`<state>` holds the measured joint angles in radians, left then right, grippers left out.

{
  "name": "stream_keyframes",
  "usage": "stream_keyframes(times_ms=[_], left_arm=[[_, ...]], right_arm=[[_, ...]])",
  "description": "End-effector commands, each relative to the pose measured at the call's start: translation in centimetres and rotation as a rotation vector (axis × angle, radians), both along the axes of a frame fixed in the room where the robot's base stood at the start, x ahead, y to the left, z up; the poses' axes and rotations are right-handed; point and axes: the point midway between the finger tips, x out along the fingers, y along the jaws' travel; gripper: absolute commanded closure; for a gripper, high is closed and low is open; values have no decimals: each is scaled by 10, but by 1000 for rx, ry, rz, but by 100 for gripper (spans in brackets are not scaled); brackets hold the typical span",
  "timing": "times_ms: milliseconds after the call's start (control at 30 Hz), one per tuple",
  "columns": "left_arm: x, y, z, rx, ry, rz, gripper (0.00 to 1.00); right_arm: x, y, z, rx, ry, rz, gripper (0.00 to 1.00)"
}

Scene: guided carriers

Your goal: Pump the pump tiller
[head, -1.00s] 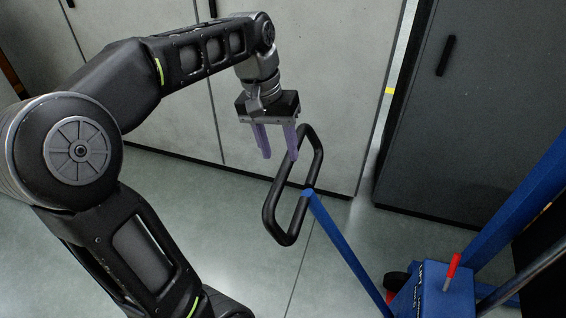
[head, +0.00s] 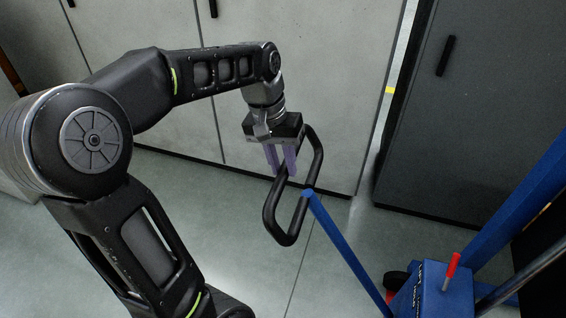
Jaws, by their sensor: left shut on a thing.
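The pump tiller is a blue bar (head: 343,245) that rises from a blue pump block (head: 432,296) and ends in a black loop handle (head: 270,212). The handle stands tilted at the middle of the head view. My left gripper (head: 282,170) reaches down from above, with its purple fingers closed on the upper left side of the loop. The fingers hide the part of the handle between them. My right gripper is not in the picture.
A red lever (head: 453,266) sticks up from the pump block. A blue mast (head: 515,205) rises at the right. Pale cabinets (head: 310,70) and a dark cabinet (head: 470,120) stand behind. The grey floor (head: 235,220) left of the handle is clear.

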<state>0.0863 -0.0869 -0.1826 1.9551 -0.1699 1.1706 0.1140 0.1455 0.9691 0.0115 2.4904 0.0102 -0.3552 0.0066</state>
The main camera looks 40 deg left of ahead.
Motion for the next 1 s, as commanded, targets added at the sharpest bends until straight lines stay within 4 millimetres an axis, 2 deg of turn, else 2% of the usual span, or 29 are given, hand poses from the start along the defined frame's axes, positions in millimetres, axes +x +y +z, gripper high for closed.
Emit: stream_keyframes(times_ms=[200,1000], left_arm=[[0,0,0,0,0,0,100],[0,0,0,0,-1,0,100]], right_arm=[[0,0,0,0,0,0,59],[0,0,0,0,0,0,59]])
